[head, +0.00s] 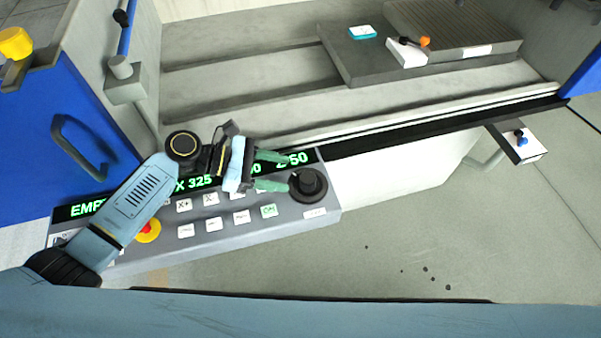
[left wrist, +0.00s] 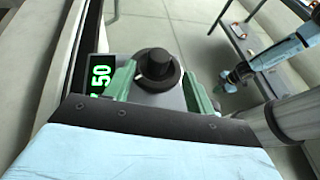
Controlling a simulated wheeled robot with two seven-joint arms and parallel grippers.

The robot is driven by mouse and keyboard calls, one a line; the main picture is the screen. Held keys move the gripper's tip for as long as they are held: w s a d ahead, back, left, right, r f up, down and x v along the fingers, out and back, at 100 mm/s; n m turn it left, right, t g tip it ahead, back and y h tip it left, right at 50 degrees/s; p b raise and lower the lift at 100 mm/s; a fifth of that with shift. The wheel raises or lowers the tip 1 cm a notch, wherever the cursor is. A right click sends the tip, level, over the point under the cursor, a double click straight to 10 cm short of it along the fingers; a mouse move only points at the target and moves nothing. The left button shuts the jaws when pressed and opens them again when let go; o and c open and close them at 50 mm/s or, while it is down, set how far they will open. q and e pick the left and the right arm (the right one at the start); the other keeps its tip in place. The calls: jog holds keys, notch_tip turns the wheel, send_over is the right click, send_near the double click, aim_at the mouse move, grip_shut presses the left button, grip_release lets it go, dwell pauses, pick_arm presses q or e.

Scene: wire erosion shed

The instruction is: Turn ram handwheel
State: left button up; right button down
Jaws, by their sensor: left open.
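The ram handwheel is a black round knob (head: 308,184) at the right end of the grey control panel (head: 222,222). In the left wrist view the handwheel (left wrist: 156,68) stands upright between the fingers. My left gripper (head: 274,171) is open, with its green fingers pointing right toward the handwheel in the head view. In the left wrist view my left gripper (left wrist: 158,82) has one finger on each side of the knob, with gaps showing. I cannot tell whether the fingertips reach fully around it. My right gripper does not show clearly in the head view.
The panel has white buttons, a green button (head: 269,211), a red and yellow stop button (head: 148,231) and a green-lit display. Behind it is the grey machine bed with a dark plate (head: 363,60) holding small items.

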pick_arm(q)
jog(key=v, duration=0.4)
